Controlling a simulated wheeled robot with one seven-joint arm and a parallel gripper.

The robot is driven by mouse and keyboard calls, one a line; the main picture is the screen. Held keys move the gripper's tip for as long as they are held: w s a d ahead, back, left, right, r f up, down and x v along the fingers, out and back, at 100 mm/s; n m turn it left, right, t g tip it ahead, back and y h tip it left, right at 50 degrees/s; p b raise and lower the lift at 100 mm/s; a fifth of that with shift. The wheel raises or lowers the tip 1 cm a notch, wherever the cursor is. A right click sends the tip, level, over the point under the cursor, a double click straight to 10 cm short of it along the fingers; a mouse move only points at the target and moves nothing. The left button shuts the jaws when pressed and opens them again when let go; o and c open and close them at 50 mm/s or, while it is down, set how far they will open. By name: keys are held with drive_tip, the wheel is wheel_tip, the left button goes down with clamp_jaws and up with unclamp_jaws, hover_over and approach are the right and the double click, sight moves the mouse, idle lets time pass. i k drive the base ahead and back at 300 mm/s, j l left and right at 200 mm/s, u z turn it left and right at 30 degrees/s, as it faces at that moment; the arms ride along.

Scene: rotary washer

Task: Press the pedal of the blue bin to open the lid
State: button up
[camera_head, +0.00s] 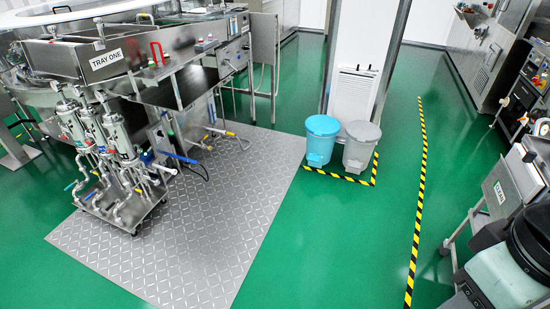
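The blue bin (320,143) stands upright on the green floor near the middle of the head view, in front of a white pillar. Its lid is down. Its pedal is too small to make out clearly at the bin's foot. A grey bin (359,148) stands close against its right side. Both bins are within a yellow and black striped floor marking.
A steel washer machine (110,62) with pipes and valves fills the left. A metal floor plate (205,215) lies before it. Green floor (330,240) is clear in front of the bins. A striped line (419,190) and steel equipment (515,182) are on the right.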

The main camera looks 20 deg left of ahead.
sight(315, 157)
drive_tip(key=u, duration=0.55)
drive_tip(key=i+j, duration=0.15)
drive_tip(key=i, duration=0.5)
drive_tip(key=i+j, duration=0.15)
drive_tip(key=i, duration=0.45)
drive_tip(key=i+j, duration=0.15)
drive_tip(key=i, duration=0.5)
drive_tip(key=i+j, duration=0.15)
drive_tip(key=i, duration=0.45)
drive_tip(key=i+j, duration=0.15)
drive_tip(key=i, duration=0.5)
drive_tip(key=i+j, duration=0.15)
drive_tip(key=i, duration=0.45)
